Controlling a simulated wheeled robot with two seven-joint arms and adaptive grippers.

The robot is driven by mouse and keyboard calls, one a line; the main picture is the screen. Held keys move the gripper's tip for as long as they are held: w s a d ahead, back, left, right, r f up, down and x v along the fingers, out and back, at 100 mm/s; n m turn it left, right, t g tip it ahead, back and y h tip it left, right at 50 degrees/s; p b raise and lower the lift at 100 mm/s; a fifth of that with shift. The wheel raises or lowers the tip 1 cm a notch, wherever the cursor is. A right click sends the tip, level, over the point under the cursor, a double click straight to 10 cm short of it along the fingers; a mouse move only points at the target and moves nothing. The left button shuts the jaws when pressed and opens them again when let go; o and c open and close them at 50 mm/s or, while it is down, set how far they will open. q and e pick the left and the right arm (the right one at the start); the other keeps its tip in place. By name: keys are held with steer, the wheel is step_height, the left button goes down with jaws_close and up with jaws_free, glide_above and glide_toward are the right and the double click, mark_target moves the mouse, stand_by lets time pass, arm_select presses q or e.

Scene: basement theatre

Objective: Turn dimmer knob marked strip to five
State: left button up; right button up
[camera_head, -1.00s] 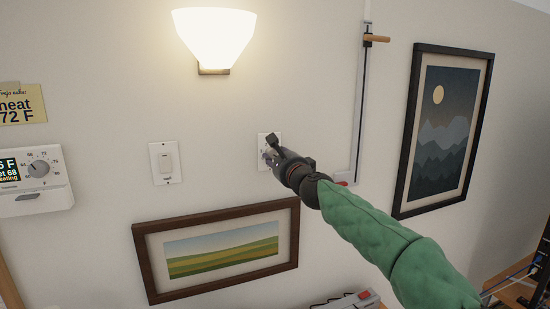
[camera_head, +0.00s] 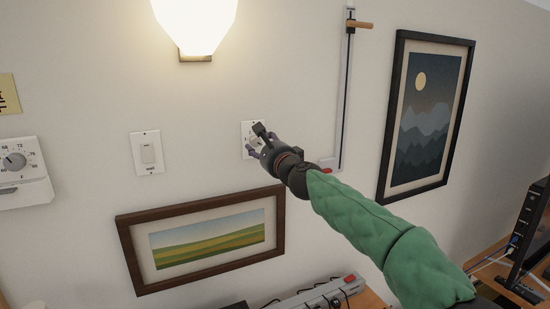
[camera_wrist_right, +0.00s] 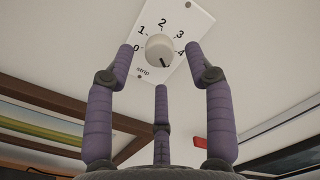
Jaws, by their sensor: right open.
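The strip dimmer is a white wall plate (camera_head: 247,127) with a round pale knob, partly covered by my right gripper in the head view. In the right wrist view the knob (camera_wrist_right: 159,48) has numerals 0 to 4 around it and "strip" printed below. A dark mark on the knob points to its lower right; I cannot make out a 5 there. My right gripper (camera_head: 259,139) is open, its purple fingers spread around the knob with gaps showing in the wrist view. I cannot tell how far the fingertips are from the plate. My left gripper is out of view.
A wall switch (camera_head: 148,152) is left of the dimmer, with a thermostat (camera_head: 20,172) farther left. A lit lamp (camera_head: 196,24) is above, a landscape picture (camera_head: 126,243) below. A vertical slider track (camera_head: 345,90) and a mountain picture (camera_head: 383,160) are to the right.

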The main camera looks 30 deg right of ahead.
steer(key=s, duration=1)
steer(key=shift+a+f, duration=0.25)
